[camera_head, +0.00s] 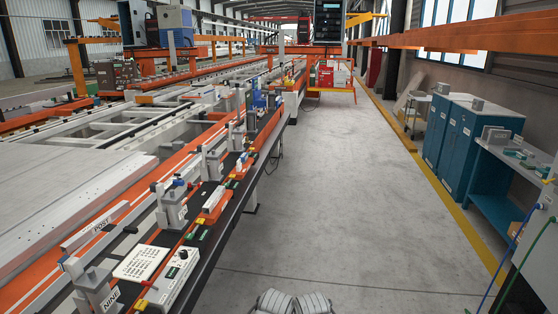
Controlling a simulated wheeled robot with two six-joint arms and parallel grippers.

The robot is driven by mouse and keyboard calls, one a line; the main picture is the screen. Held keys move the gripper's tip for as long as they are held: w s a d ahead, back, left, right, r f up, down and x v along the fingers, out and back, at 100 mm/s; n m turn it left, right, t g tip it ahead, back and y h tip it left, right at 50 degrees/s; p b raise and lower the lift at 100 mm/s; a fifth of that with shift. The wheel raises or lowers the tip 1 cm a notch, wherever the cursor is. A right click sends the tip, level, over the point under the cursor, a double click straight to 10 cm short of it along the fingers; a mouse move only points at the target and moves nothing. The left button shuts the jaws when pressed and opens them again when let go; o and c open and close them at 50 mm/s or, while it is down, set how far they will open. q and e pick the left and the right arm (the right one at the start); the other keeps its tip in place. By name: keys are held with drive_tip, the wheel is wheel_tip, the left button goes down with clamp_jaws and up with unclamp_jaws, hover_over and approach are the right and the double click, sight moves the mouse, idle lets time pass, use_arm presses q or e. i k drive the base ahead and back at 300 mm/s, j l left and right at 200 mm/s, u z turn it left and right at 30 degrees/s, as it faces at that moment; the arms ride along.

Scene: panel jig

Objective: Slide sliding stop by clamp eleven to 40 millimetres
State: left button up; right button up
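The long panel jig runs from the lower left into the distance, with a row of grey clamps along its orange near rail. The nearest clamp (95,290) carries a plate reading NINE. Further along stand a second clamp (172,210) and a third clamp (212,165); their labels are too small to read, so I cannot tell which is clamp eleven. A pale block (214,199) lies on the rail between them; I cannot tell whether it is a sliding stop. No millimetre scale is readable. Neither of my grippers shows clearly in view.
A control box with a black knob (173,279) and a white printed card (141,262) lie on the near rail. The grey floor (350,200) right of the jig is clear. Blue cabinets (470,145) and a workbench (515,165) stand along the right side.

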sight(177, 183)
drive_tip(key=i, duration=0.6)
drive_tip(key=i+l, duration=0.15)
drive_tip(key=i, duration=0.5)
drive_tip(key=i+u, duration=0.25)
drive_tip(key=u, duration=0.2)
drive_tip(key=i+l+u, duration=0.2)
drive_tip(key=u, duration=0.2)
drive_tip(key=i+l+u, duration=0.2)
drive_tip(key=u, duration=0.25)
drive_tip(key=i+l+u, duration=0.25)
drive_tip(key=u, duration=0.2)
drive_tip(key=i+l+u, duration=0.15)
drive_tip(key=l+u, duration=0.7)
drive_tip(key=i+l+u, duration=0.1)
drive_tip(key=l+u, duration=0.3)
drive_tip(key=k+l+u, duration=0.1)
drive_tip(key=l+u, duration=0.3)
drive_tip(key=l, duration=0.15)
drive_tip(key=i+l, duration=0.35)
drive_tip(key=l, duration=0.2)
